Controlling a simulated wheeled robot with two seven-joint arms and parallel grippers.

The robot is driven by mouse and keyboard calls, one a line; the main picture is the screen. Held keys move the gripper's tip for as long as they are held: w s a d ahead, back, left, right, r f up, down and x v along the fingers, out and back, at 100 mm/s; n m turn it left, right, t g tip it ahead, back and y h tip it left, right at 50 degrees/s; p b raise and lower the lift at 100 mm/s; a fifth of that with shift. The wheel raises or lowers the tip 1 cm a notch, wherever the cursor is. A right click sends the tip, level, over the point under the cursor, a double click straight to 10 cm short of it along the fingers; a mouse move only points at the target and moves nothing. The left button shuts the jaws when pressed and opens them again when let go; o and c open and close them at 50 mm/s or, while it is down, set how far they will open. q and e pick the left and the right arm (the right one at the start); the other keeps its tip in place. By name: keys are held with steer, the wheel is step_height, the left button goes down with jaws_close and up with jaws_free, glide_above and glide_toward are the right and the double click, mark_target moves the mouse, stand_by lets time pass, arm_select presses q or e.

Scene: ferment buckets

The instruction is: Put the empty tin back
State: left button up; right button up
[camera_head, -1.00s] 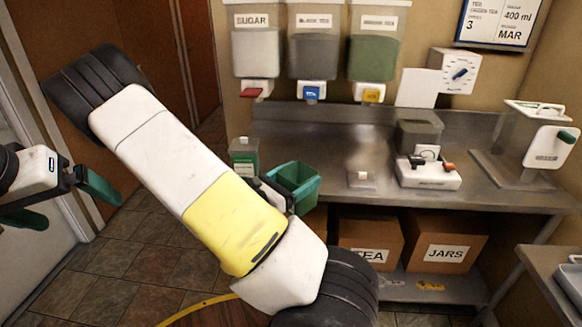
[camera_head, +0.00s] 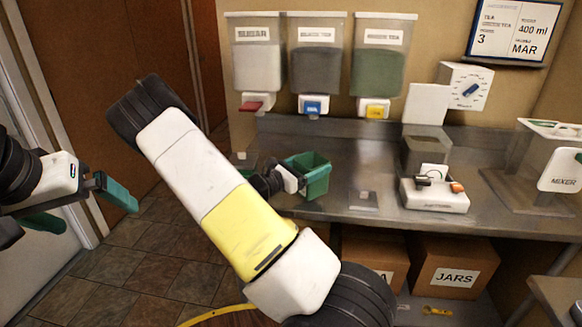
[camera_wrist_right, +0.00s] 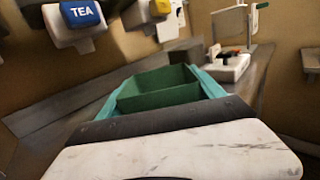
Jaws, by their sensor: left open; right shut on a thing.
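The green tin (camera_head: 316,178) is an open-topped box above the left part of the steel counter. My right gripper (camera_head: 297,180) is shut on it, at the end of the arm that crosses the picture. In the right wrist view the tin (camera_wrist_right: 158,97) sits between two teal fingers (camera_wrist_right: 155,92); its inner walls look bare, but its bottom is hidden. I cannot tell whether the tin touches the counter. My left gripper (camera_head: 80,208) is open and empty at the far left, away from the counter.
Dispensers with red, blue (camera_head: 314,104) and yellow (camera_head: 374,108) spouts hang above the counter (camera_head: 330,208). A scale (camera_head: 434,194) with a container and a mixer (camera_head: 560,168) stand to the right. A small plate (camera_head: 363,200) lies between tin and scale. Boxes (camera_head: 455,268) are below.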

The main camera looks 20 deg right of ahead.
steer(key=shift+w+d+f, duration=0.1)
steer(key=shift+w+d, duration=0.05)
steer(key=shift+w, duration=0.55)
steer(key=shift+f, duration=1.7)
steer(key=o, duration=2)
